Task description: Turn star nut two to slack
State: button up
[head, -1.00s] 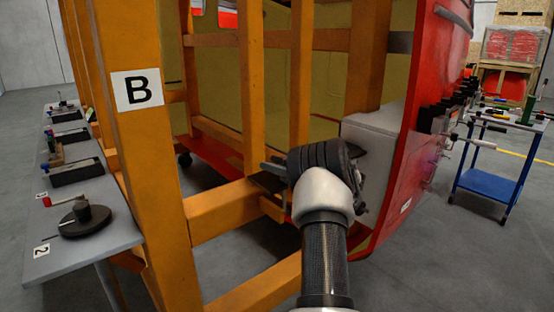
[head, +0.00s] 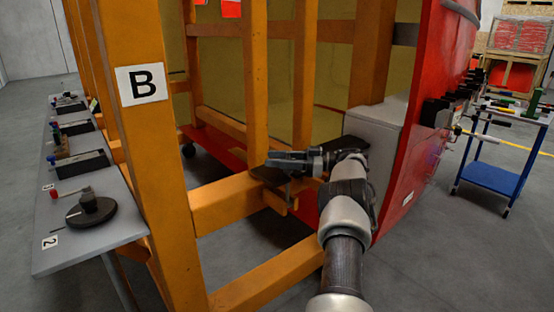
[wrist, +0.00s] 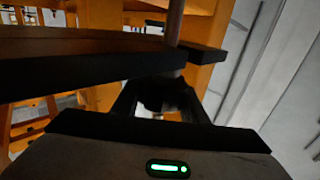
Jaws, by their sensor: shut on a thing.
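In the wrist view a dark, knob-like nut (wrist: 162,94), which looks like a star nut, sits under a dark plate (wrist: 80,65). A vertical rod (wrist: 175,22) rises above it in line. My gripper (wrist: 160,103) has a finger on each side of the nut and is shut on it. The nut's points are in shadow, and no number shows on it. In the head view my gripper (head: 272,160) reaches left, low between the orange posts, by a dark plate (head: 268,176) on the crossbeam. The nut cannot be made out there.
An orange post (head: 150,150) marked B stands left of my arm. The red nosecone shell (head: 405,150) and a grey box (head: 372,135) are close on the right. A grey bench (head: 90,250) with tools stands left, a blue trolley (head: 492,178) at right.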

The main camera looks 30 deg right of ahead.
jog(key=shift+a+f, duration=0.1)
jog(key=shift+a, duration=0.05)
jog(key=o, duration=1)
jog(key=shift+w, duration=0.1)
jog(key=shift+o, duration=0.2)
